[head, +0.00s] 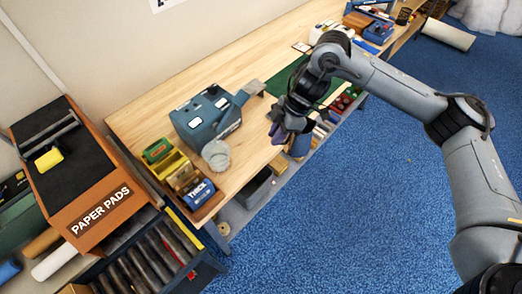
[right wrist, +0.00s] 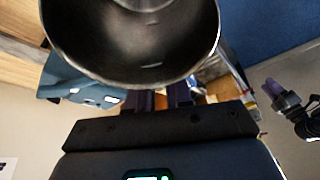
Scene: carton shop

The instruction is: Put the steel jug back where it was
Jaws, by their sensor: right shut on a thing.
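The steel jug (right wrist: 135,45) fills the top of the right wrist view. Its round rim and dark, shiny inside face the camera. The purple fingers of my right gripper (right wrist: 160,98) are shut on its near side, and the contact is partly hidden below the rim.
A blue-grey machine (head: 207,118) stands on the bench, with a pale round item (head: 217,155) before it. Small yellow and green bins (head: 165,158) sit at the left. A green mat (head: 288,82) lies behind my gripper. Bare wood shows between machine and mat.

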